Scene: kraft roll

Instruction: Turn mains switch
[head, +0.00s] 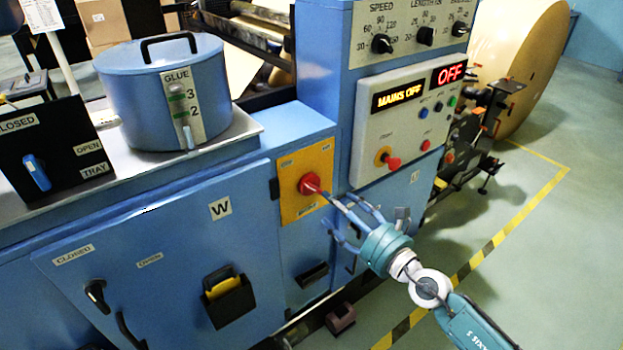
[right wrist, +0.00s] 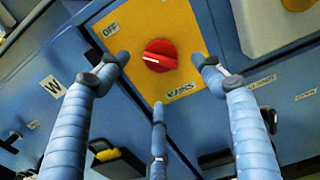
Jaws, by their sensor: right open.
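The mains switch is a red rotary knob (head: 310,184) on a yellow plate (head: 292,213) on the blue machine front. In the right wrist view, the knob (right wrist: 160,55) lies between and beyond my fingertips, with a pale mark on its handle and an OFF label (right wrist: 110,30) at the plate's upper left. My right gripper (head: 350,212) is open, its three fingers spread and pointing at the plate. One fingertip overlaps the knob's edge in the head view; I cannot tell whether it touches. The display (head: 398,96) reads MAINS OFF.
A grey control panel (head: 400,150) with red and yellow buttons juts out right of the plate. A blue glue pot (head: 150,90) stands on the counter at left. Cabinet doors with black handles (head: 97,294) lie below.

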